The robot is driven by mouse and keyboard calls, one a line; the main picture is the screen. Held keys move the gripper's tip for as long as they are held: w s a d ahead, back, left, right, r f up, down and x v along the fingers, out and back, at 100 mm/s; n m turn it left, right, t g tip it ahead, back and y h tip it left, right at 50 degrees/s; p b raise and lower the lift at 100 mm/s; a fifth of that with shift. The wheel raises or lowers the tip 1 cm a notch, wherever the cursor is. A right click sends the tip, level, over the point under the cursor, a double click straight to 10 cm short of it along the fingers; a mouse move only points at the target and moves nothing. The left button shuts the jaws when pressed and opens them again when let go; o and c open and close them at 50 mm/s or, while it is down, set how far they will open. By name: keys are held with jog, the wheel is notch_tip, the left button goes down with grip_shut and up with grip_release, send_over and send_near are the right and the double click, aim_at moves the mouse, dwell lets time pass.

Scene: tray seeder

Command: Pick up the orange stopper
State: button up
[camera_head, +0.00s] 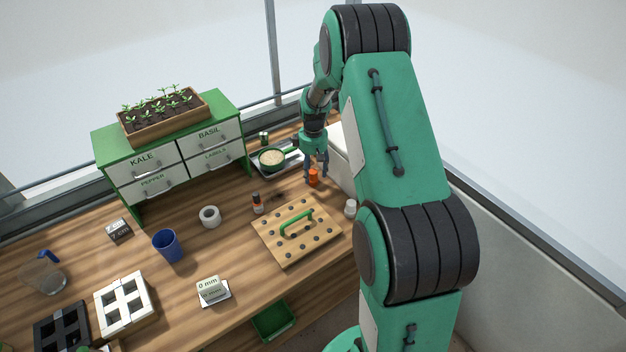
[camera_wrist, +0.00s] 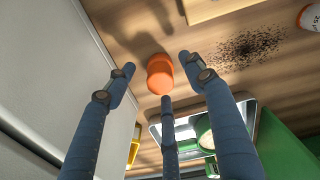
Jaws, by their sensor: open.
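In the wrist view the stopper (camera_wrist: 160,76) lies between the blue fingers of my gripper (camera_wrist: 158,70), which are spread open. One fingertip is at its left, one at its right, and a third at its lower edge. I see small gaps at the left and right; I cannot tell whether the third finger touches it.
A pale wall (camera_wrist: 50,60) runs close on the left in the wrist view. A metal tray (camera_wrist: 250,110) with a bowl is near the fingers. Dark seeds (camera_wrist: 245,50) lie scattered on the bench.

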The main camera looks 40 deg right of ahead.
aim_at(313, 171)
jog(key=shift+f, duration=1.5)
jog(key=c, duration=1.3)
jog(key=shift+r+p, duration=0.6)
jog(key=shift+r, duration=4.4)
